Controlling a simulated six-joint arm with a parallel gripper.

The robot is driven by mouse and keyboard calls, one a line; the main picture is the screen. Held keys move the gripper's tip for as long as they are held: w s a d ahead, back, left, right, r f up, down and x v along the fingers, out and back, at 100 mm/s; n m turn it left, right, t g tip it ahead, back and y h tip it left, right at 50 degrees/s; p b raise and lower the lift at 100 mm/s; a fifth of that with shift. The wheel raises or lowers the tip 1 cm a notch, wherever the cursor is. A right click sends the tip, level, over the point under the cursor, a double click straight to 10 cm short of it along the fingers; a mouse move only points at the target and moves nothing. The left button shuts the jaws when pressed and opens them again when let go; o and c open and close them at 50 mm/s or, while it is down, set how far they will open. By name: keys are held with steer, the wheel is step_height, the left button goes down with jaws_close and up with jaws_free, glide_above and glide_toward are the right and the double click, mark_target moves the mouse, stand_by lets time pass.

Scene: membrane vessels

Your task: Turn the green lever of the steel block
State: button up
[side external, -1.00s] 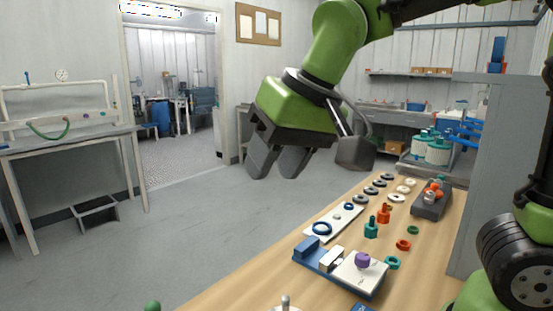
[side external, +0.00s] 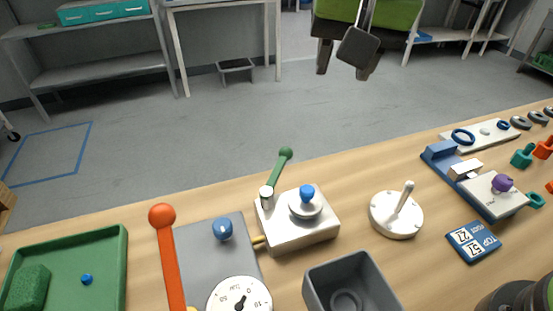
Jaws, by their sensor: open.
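The steel block (side external: 290,232) sits on the wooden table near the middle of the view. Its green lever (side external: 276,170) rises from a steel pivot at the block's back left corner, leaning away to the upper right and ending in a green ball. A blue knob (side external: 307,193) on a pale round base stands on top of the block. My gripper (side external: 345,72) is at the top of the view, over the floor side of the table's far edge in the picture, apart from the block. Its fingers are spread and nothing shows between them.
An orange lever (side external: 166,255) stands tall left of the block, by a grey plate with a gauge (side external: 238,295). A white disc with a peg (side external: 397,212) stands to the right. A grey bin (side external: 350,285) is in front. A green tray (side external: 70,275) lies at left.

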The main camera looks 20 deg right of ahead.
mark_target(275, 173)
steer(key=w+a+f+m+h, duration=0.1)
steer(key=a+f+m+h, duration=0.15)
steer(key=a+f, duration=0.75)
steer(key=x, duration=1)
steer(key=shift+w+f, duration=0.1)
steer(key=shift+f, duration=0.25)
steer(key=shift+c, duration=0.2)
jaws_close()
